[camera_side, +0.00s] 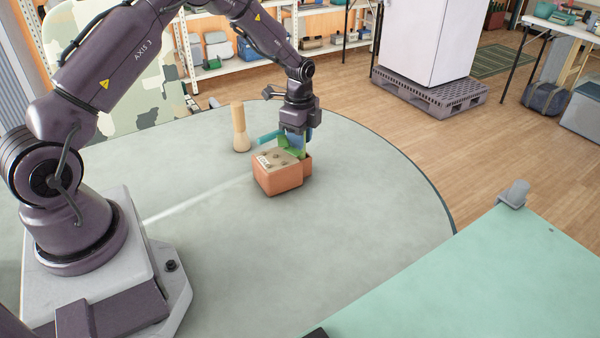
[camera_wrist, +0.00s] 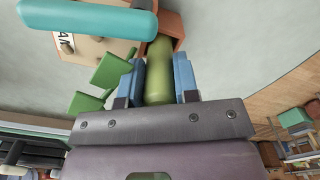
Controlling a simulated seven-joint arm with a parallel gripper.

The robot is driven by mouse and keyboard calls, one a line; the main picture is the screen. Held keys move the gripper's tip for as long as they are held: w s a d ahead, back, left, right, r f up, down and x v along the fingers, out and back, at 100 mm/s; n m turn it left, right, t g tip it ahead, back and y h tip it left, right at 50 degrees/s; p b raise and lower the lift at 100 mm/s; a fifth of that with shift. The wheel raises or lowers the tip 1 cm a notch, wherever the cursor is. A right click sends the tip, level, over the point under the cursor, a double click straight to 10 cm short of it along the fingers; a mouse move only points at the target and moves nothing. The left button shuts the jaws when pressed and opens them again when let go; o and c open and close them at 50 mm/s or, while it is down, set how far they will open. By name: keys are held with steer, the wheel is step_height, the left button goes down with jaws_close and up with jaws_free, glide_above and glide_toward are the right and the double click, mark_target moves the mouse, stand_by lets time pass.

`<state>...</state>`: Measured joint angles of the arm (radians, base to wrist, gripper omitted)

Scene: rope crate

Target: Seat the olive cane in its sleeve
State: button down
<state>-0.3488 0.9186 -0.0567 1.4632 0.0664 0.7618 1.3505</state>
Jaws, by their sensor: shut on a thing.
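My gripper (camera_side: 298,141) is shut on the olive cane (camera_wrist: 158,72), with one blue finger on each side of it in the wrist view. The cane points at the terracotta sleeve (camera_wrist: 176,28) at the side of the block. Its far end overlaps the sleeve's opening in the wrist view; I cannot tell how deep it is, if inside at all. In the side view the terracotta block (camera_side: 278,181) stands on the round table below my gripper, and the cane is mostly hidden by the fingers and green parts.
A teal cylinder (camera_side: 267,137) and green brackets (camera_wrist: 112,69) sit close beside my fingers, over the block's tan labelled top (camera_wrist: 100,48). A pale wooden peg (camera_side: 240,130) stands to the left. The round table (camera_side: 350,230) is clear in front and right.

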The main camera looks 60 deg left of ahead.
steer(key=shift+f, duration=0.15)
steer(key=c, duration=0.8)
jaws_free()
step_height(320, 180, up, 13)
